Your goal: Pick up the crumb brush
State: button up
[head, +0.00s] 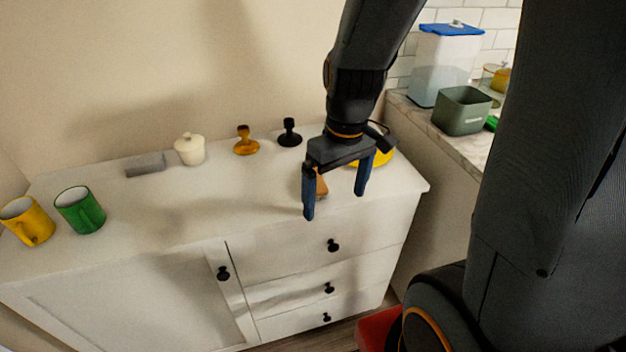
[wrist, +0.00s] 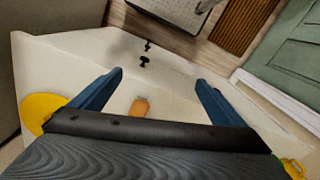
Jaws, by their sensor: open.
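A small orange-brown piece, which I take to be the crumb brush (head: 321,186), is on the white cabinet top near its front right. In the head view it is partly hidden behind my gripper's left finger. In the wrist view the brush (wrist: 139,107) shows as a short orange-brown piece between the two fingers, nearer the left one; its lower end is cut off by the gripper body. My gripper (head: 334,206) is open, its blue fingers pointing down around the brush's place. In the wrist view my gripper (wrist: 159,77) holds nothing. The gap to the brush is hard to judge.
A yellow round item (head: 382,158) is behind my gripper. A black stamp-like item (head: 289,133), an orange-brown one (head: 246,141), a cream lidded pot (head: 189,149) and a grey block (head: 145,164) stand along the back. Green (head: 81,210) and yellow (head: 28,221) mugs are left. The middle is clear.

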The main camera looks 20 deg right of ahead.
jog(key=w+n, duration=0.2)
jog(key=w+n+y+p, duration=0.1)
jog(key=w+n, duration=0.1)
jog(key=w+d+r+n+p, duration=0.1)
jog(key=w+n, duration=0.1)
jog(key=n, duration=0.1)
jog(key=shift+w+d+y, duration=0.1)
jog(key=shift+w+y, duration=0.25)
jog(key=shift+y, duration=0.05)
jog(key=w+d+n+y+p, duration=0.2)
jog(key=w+n+p, duration=0.1)
jog(key=w+n, duration=0.4)
jog(key=shift+n, duration=0.4)
jog(key=shift+w+p+x, duration=0.15)
jog(key=shift+p+x, duration=0.7)
jog(key=shift+x, duration=1.25)
jog(key=shift+w+p+x, duration=0.15)
jog(key=shift+p+x, duration=0.7)
jog(key=shift+x, duration=1.2)
jog(key=shift+c, duration=0.2)
jog(key=c, duration=0.8)
jog(key=shift+r, duration=0.15)
notch_tip(320, 180, up, 10)
jog(key=b, duration=0.3)
